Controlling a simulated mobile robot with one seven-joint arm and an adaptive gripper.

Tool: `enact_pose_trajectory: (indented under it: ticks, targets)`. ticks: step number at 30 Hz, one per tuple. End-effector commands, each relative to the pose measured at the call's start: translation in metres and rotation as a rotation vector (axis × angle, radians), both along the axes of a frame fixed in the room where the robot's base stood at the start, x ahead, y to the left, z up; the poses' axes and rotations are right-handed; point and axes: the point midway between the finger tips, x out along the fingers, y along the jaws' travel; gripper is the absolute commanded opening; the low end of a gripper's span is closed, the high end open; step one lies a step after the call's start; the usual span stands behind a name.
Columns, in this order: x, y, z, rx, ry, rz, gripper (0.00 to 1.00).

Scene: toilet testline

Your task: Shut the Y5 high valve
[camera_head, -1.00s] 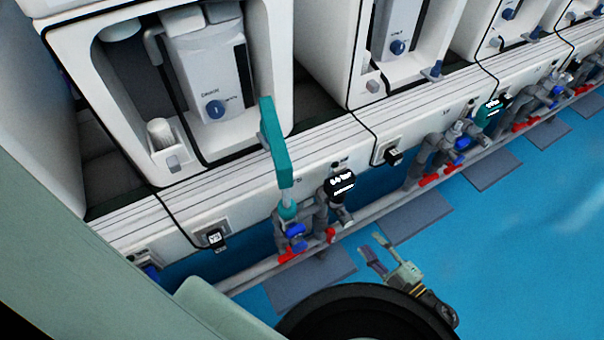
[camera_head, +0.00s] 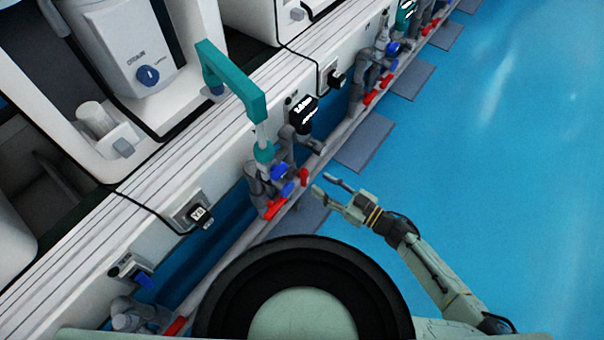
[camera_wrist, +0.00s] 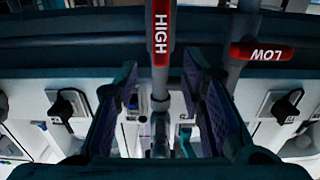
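A red handle marked HIGH (camera_wrist: 160,32) stands upright at the top middle of the wrist view, in line with a grey branch pipe (camera_wrist: 160,88). A red handle marked LOW (camera_wrist: 262,51) lies crosswise to its own pipe, at the right. My gripper (camera_wrist: 160,88) is open, its two dark fingers on either side of the grey pipe, with visible gaps. In the head view, my gripper (camera_head: 322,184) is just right of a red handle (camera_head: 303,176) that seems to be HIGH; another red handle (camera_head: 275,208) lies to its lower left. Contact is not visible.
A teal-topped post (camera_head: 240,85) rises beside the valves. A long grey pipe (camera_head: 340,140) runs along the bench. The blue floor (camera_head: 480,130) to the right is clear.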

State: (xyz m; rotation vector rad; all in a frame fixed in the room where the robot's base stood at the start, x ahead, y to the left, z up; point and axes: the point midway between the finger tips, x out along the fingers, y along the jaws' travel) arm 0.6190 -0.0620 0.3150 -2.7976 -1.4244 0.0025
Motion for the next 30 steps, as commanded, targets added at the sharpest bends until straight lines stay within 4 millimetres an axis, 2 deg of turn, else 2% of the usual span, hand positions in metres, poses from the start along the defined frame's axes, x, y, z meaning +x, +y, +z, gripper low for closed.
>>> enact_pose_trajectory:
  ticks: [1, 6, 12, 23, 30]
  targets:
    - [0.006, 0.01, 0.0, 0.002, -0.001, 0.003, 0.37]
    - [0.025, 0.035, 0.0, 0.0, -0.001, 0.002, 0.37]
    - [0.038, 0.054, 0.0, -0.001, -0.001, 0.001, 0.37]
    - [0.042, 0.058, 0.0, -0.003, 0.0, -0.001, 0.37]
    - [0.042, 0.058, 0.0, -0.003, 0.0, -0.001, 0.22]
